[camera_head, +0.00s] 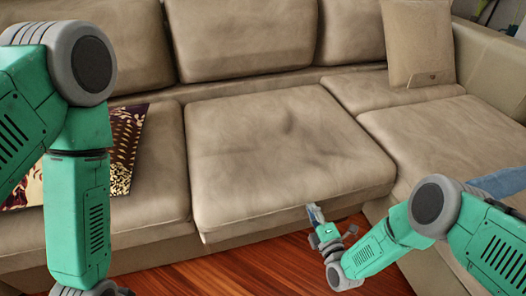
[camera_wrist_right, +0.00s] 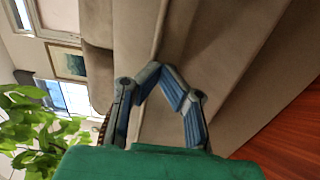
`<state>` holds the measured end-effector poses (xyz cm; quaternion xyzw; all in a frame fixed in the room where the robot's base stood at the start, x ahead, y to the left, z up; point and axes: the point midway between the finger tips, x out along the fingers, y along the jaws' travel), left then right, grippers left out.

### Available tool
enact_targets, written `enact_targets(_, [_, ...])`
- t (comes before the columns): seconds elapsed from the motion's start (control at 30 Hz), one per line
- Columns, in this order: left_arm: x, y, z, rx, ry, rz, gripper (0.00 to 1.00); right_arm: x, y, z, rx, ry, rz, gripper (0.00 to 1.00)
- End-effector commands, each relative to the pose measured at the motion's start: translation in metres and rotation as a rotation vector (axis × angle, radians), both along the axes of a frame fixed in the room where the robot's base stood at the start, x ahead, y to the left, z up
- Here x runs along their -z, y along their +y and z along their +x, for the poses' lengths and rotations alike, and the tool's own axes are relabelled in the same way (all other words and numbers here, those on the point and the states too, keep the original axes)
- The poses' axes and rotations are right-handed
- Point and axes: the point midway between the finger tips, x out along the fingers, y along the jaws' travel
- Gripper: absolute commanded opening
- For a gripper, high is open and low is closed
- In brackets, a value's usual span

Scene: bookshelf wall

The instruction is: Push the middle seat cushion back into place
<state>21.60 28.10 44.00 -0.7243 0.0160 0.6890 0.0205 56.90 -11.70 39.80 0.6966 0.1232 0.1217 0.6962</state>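The middle seat cushion (camera_head: 265,150) is beige and lies flat on the sofa between the left seat cushion (camera_head: 160,175) and the right-hand seat. A strip of sofa shows between its back edge and the backrest. My right gripper (camera_head: 314,210) is just in front of the cushion's front edge, low and near its right half. Whether it touches the cushion cannot be told. In the right wrist view its fingers (camera_wrist_right: 161,70) bend inward until their tips meet, with nothing between them. My left arm hangs at the left; its gripper is below the picture.
A patterned throw (camera_head: 125,145) lies on the left seat. A beige pillow (camera_head: 418,45) leans at the back right. The right seat (camera_head: 450,135) extends forward beside my right arm, with blue cloth (camera_head: 500,182) on it. Wooden floor (camera_head: 270,265) is clear in front.

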Motion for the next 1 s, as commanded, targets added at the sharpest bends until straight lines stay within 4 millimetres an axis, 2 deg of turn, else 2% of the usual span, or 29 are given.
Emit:
enact_targets(0.77, [0.03,0.0,0.0,0.0,0.0,0.0,0.4,-0.002,0.017,0.046,-0.001,-0.008,0.001,0.0])
enact_targets(0.87, [0.026,0.0,0.0,0.0,0.0,0.0,0.4,-0.003,0.016,0.044,-0.001,-0.005,0.001,0.0])
enact_targets(1.0, [0.015,0.0,0.0,0.0,0.0,0.0,0.4,-0.004,0.012,0.031,-0.001,-0.002,0.0,0.0])
